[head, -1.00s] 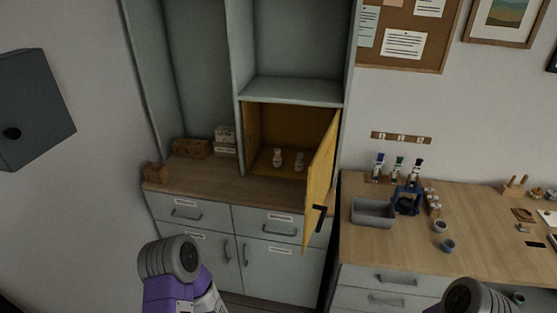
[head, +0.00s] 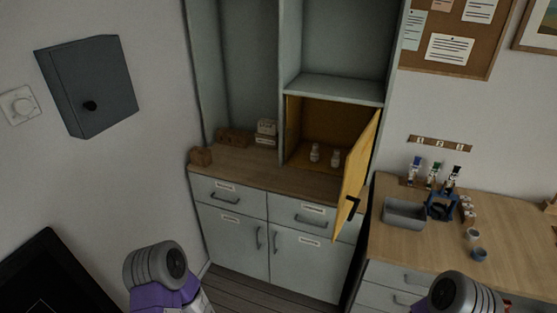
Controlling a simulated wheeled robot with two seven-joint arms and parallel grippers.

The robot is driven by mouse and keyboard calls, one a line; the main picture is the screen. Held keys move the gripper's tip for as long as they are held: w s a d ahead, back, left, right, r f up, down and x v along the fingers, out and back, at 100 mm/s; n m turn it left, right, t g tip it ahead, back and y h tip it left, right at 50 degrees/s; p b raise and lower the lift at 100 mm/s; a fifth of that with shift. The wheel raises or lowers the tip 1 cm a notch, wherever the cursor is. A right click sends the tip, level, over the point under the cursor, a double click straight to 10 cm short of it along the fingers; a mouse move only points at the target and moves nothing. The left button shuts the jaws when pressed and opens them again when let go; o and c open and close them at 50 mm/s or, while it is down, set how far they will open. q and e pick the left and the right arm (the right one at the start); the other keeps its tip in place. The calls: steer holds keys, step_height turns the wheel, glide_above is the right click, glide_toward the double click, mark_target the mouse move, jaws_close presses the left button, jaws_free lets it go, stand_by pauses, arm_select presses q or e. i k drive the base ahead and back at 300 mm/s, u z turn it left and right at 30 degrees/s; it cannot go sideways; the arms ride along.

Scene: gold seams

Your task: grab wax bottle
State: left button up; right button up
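Two small pale bottles stand inside the open yellow cabinet (head: 300,130), a left one (head: 315,153) and a right one (head: 336,157). I cannot tell from here which is the wax bottle, as any labels are too small to read. The yellow door (head: 355,185) hangs open to the right with a dark handle. My left and right arms show only as links at the bottom edge, well short of the cabinet. Neither gripper is in view.
A wooden counter (head: 240,172) with drawers below runs under the cabinet. On the right a workbench (head: 410,237) holds a grey tray (head: 404,211), a blue stand (head: 441,206), several bottles and small cups. A dark wall box (head: 88,85) hangs at the left.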

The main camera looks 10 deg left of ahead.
mark_target(314, 155)
steer(key=u, duration=2.1)
steer(key=i, duration=0.2)
steer(key=z, duration=1.3)
steer(key=i, duration=2.1)
steer(key=z, duration=0.75)
